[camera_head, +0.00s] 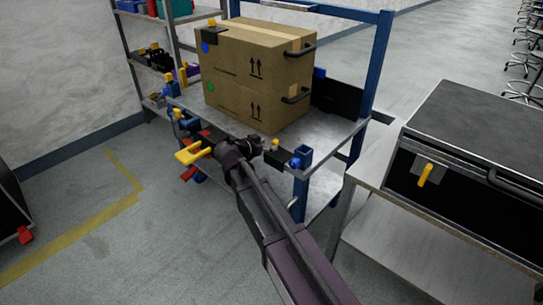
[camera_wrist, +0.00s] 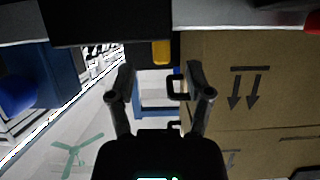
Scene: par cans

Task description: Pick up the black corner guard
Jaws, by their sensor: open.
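A black corner guard with a yellow tab (camera_head: 273,157) sits at the near edge of the cart's upper shelf, beside a blue corner post. In the wrist view, which is upside down, a dark block (camera_wrist: 105,22) with a yellow tab appears to be the same piece, just ahead of the fingers. My gripper (camera_head: 254,144) is close to its left in the head view. The fingers (camera_wrist: 160,88) are apart, with nothing between them. A similar black piece with a yellow tab (camera_head: 212,36) caps the upper left corner of the cardboard boxes.
Two stacked cardboard boxes (camera_head: 255,75) with black handles stand on the blue-framed cart (camera_head: 335,130), close beside the gripper. A yellow handle (camera_head: 192,154) juts out at left. A black case (camera_head: 475,145) rests on a metal table at right.

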